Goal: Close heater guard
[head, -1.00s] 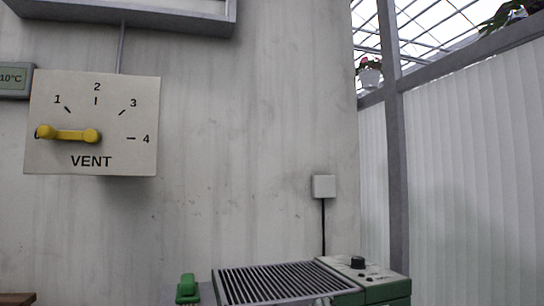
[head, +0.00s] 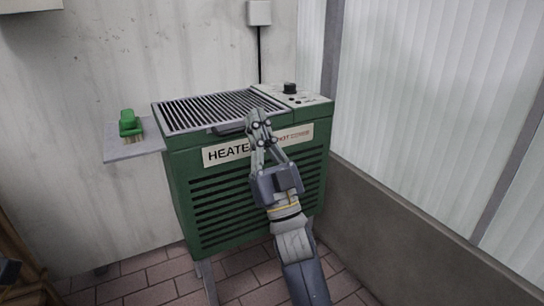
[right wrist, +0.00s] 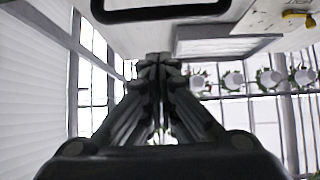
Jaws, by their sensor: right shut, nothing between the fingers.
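The green heater (head: 250,190) stands against the wall in the head view. Its guard, a dark slatted grille (head: 205,110) in a light frame, lies flat or nearly flat over the heater's top. I cannot tell whether a small gap is left under it. A dark handle (head: 228,129) sits at the guard's front edge, partly behind my right gripper. My right gripper (head: 257,116) is shut and empty, its fingertips at the front top edge beside the handle. In the right wrist view the shut fingers (right wrist: 158,62) point at a dark bar loop (right wrist: 160,13), apparently the handle. My left gripper is not clearly seen.
A small shelf (head: 135,148) with a green-handled brush (head: 130,124) is left of the heater. A control knob (head: 290,88) sits on the heater's right top. A low wall (head: 400,220) runs close along the right. Brick floor shows below.

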